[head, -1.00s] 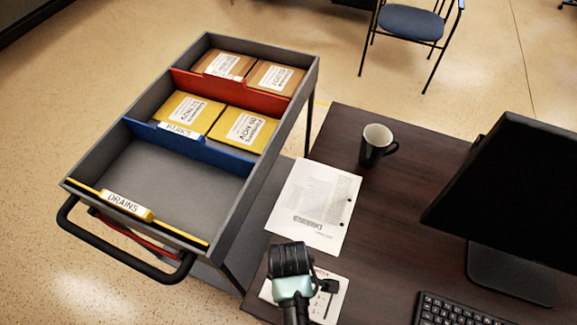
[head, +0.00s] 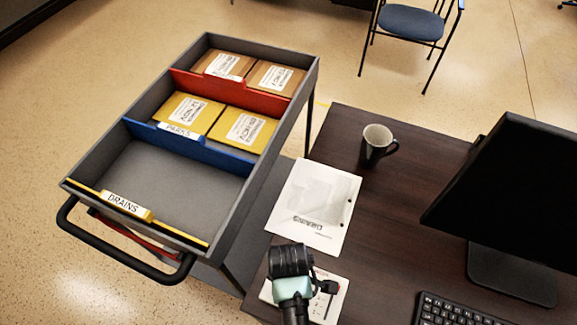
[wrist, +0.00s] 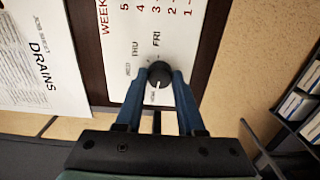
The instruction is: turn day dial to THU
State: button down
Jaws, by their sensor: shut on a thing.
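The day dial (wrist: 159,78) is a round black knob with a white pointer line, set in a white panel (wrist: 120,30). FRI and THU are readable above and to the upper left of the knob; the smaller labels to the left and below are blurred. The pointer line points down in the wrist view, away from THU. My gripper (wrist: 159,73) is shut on the knob, one blue finger on each side. In the head view the panel (head: 335,305) lies on the desk's near edge, and my wrist hides the dial.
A printed sheet (head: 315,205) lies beside the panel on the dark desk (head: 400,230). A black mug (head: 376,146), a monitor (head: 510,190) and a keyboard (head: 455,310) are also there. A grey sorting cart (head: 160,180) with envelopes stands to the left.

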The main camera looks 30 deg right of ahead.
jog(key=shift+r+m, duration=0.1)
jog(key=shift+m, duration=0.2)
jog(key=shift+r+m+p, duration=0.1)
jog(key=shift+m+p, duration=0.7)
jog(key=shift+p, duration=0.15)
jog(key=m+p, duration=0.1)
jog(key=m, duration=0.1)
jog(key=shift+m+p, duration=0.35)
jog(key=shift+m, duration=0.05)
jog(key=m+p, duration=0.2)
jog(key=m, duration=0.4)
jog(key=shift+p, duration=0.4)
jog(key=m+p, duration=0.2)
jog(key=m, duration=0.4)
jog(key=shift+m, duration=0.3)
jog(key=m+p, duration=0.1)
jog(key=m, duration=0.5)
